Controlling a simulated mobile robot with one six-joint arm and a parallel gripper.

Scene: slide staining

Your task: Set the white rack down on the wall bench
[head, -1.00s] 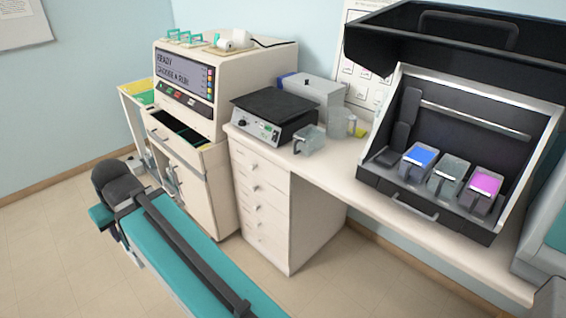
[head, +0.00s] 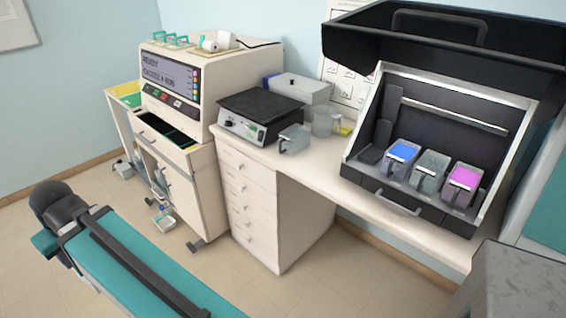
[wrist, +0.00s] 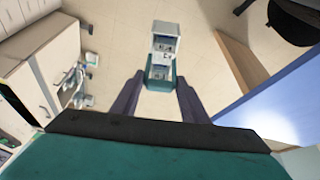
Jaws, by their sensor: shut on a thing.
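In the wrist view, my gripper (wrist: 159,82) has its two dark fingers shut on the teal handle of the white rack (wrist: 165,45). The rack is held above the tiled floor, with small slide-like pieces visible in it. In the head view my arm shows at the lower left, but I cannot make out the fingers or the held rack.
A stainer machine (head: 173,87) stands left. Small items (head: 164,218) lie low beside its cabinet. Floor is open below the bench.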

